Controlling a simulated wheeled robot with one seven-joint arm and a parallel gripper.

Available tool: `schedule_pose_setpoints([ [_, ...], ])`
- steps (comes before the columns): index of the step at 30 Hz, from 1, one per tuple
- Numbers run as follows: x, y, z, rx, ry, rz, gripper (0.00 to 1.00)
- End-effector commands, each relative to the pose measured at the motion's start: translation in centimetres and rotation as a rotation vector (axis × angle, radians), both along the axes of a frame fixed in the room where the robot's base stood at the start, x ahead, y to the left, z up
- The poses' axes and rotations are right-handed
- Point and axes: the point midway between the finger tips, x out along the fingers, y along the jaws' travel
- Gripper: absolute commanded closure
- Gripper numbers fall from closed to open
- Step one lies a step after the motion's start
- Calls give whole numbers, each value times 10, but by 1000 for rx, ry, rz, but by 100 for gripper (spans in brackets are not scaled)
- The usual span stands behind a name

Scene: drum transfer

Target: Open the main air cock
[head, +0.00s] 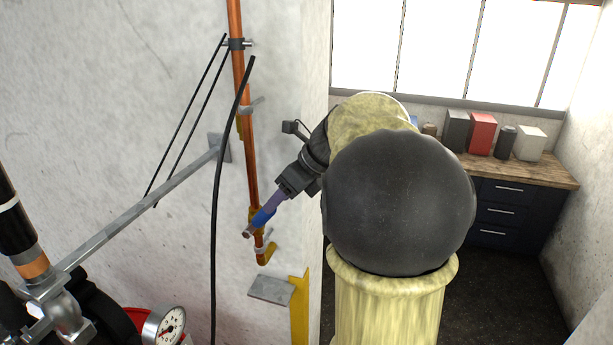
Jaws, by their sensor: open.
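The main air cock (256,215) appears to be the brass fitting with a blue lever low on the copper pipe (249,150), which runs down the pale wall. The blue lever (264,217) slants up to the right from the pipe. My gripper (272,203) comes in from the right, with its fingertips at the lever. It is open. I cannot tell whether the fingers touch the lever or stand on both sides of it. My arm's large dark joint and yellowish links fill the middle right.
A black hose (217,190) hangs left of the pipe. A grey bar (140,215) juts from the wall. A dial gauge (168,327) is at bottom left. A yellow post and grey plate (271,290) are below the pipe. A workbench (545,178) with boxes stands behind my arm.

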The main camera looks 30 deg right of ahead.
Motion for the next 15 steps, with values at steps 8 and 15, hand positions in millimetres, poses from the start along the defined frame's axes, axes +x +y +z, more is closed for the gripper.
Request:
schedule_pose_setpoints([
  [8,-25,-24,43,-2,-4,-3,51],
  [15,-39,-37,69,-1,-1,-1,51],
])
